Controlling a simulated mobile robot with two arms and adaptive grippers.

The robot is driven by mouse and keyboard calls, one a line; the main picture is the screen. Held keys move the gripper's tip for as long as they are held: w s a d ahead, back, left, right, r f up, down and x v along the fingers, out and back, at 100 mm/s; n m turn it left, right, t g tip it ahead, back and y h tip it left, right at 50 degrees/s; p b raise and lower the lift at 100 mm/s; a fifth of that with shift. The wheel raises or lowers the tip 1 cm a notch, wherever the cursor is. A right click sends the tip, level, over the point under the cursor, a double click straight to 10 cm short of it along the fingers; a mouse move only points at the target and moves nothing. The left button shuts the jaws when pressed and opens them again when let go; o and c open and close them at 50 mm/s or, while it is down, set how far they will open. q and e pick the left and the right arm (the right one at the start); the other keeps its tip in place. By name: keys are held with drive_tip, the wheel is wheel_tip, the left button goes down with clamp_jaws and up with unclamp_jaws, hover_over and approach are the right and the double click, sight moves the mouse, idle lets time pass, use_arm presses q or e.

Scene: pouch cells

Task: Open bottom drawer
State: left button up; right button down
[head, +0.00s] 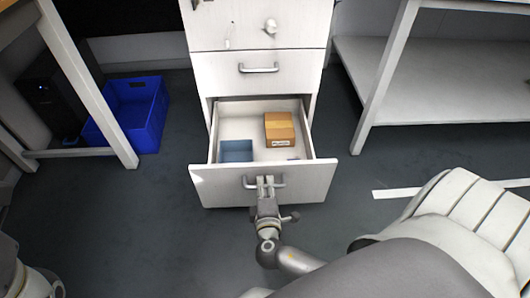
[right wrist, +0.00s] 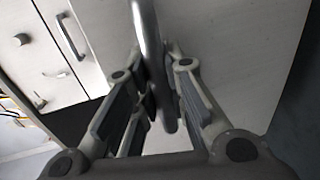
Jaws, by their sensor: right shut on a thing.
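The bottom drawer (head: 210,186) of a white cabinet is pulled well out, and its inside shows from above. My right gripper (head: 265,184) is at its front, shut on the metal handle (head: 279,181). In the right wrist view the handle (right wrist: 148,45) runs between the fingers of my right gripper (right wrist: 160,105), with the pale drawer front (right wrist: 225,60) beyond. A cardboard box (head: 279,128) and a blue open box (head: 236,151) lie inside the drawer. My left gripper is not in view.
Above is a shut drawer with its own handle (head: 258,69). A blue crate (head: 130,110) stands on the floor at the left, by a table leg. A white shelf unit (head: 430,85) stands at the right. The dark floor around the drawer is mostly clear.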

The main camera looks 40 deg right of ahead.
drive_tip(key=c, duration=1.5)
unclamp_jaws()
drive_tip(key=shift+o, duration=0.2)
drive_tip(key=shift+s+a, duration=0.15)
drive_tip(key=shift+s, duration=0.05)
drive_tip(key=v, duration=1.1)
drive_tip(key=shift+s+a, duration=0.15)
drive_tip(key=shift+s, duration=0.15)
